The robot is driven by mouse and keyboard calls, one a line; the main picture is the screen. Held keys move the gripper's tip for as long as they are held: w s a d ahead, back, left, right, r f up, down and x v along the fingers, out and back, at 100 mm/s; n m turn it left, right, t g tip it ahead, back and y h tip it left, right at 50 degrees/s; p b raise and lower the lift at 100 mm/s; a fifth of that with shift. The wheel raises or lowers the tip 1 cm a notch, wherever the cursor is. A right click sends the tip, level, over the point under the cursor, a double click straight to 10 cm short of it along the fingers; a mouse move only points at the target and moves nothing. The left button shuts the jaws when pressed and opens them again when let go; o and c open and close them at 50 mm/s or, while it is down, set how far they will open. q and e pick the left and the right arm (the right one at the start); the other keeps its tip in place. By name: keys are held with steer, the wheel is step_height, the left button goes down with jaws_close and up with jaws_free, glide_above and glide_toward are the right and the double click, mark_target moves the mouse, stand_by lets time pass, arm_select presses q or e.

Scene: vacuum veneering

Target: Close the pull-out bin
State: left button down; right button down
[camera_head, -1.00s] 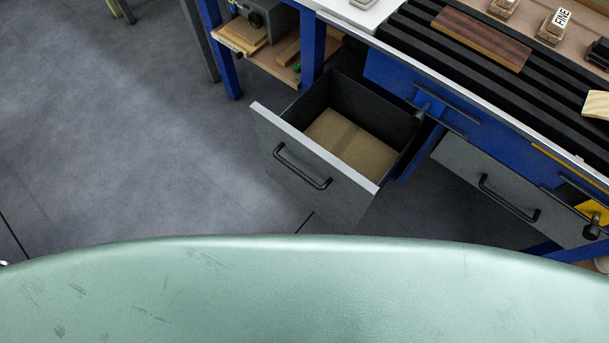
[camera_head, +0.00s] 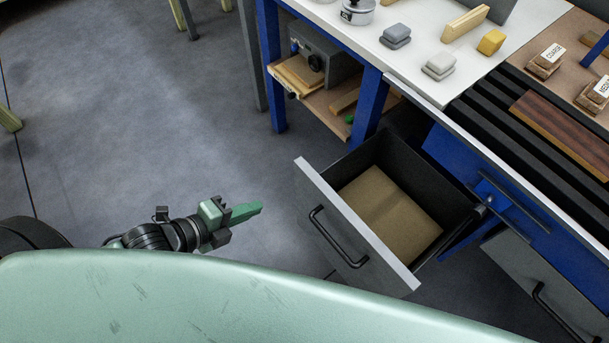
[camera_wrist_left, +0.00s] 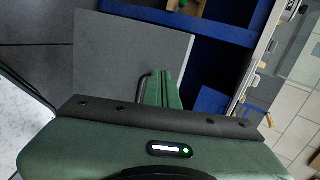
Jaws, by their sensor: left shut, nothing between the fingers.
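The pull-out bin (camera_head: 352,215) stands open from the blue bench, with a grey front panel, a pale top edge and a black bar handle (camera_head: 337,237). Its inside is dark with a brown bottom. My left gripper (camera_head: 258,209) is shut and empty, to the left of the bin front and apart from it in the head view. In the left wrist view the shut fingers (camera_wrist_left: 163,88) point toward the grey front panel (camera_wrist_left: 125,50), and overlap part of its dark handle. My right gripper is not in view.
The blue bench leg (camera_head: 369,105) and a lower shelf with a grey machine (camera_head: 325,65) stand behind the bin. A second grey drawer front (camera_head: 530,265) is at the right. Sanding blocks lie on the bench top.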

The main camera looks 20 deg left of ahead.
arm_select(q)
step_height(320, 180, up, 2)
steer(key=d+m, duration=0.1)
steer(key=d, duration=0.1)
glide_toward(313, 183)
steer(key=shift+h, duration=0.3)
steer(key=x, duration=0.3)
steer(key=f+x, duration=0.1)
steer(key=x, duration=0.1)
steer(key=shift+a+f, duration=0.1)
steer(key=shift+a, duration=0.2)
steer(key=shift+w+d, duration=0.4)
steer(key=shift+w, duration=0.15)
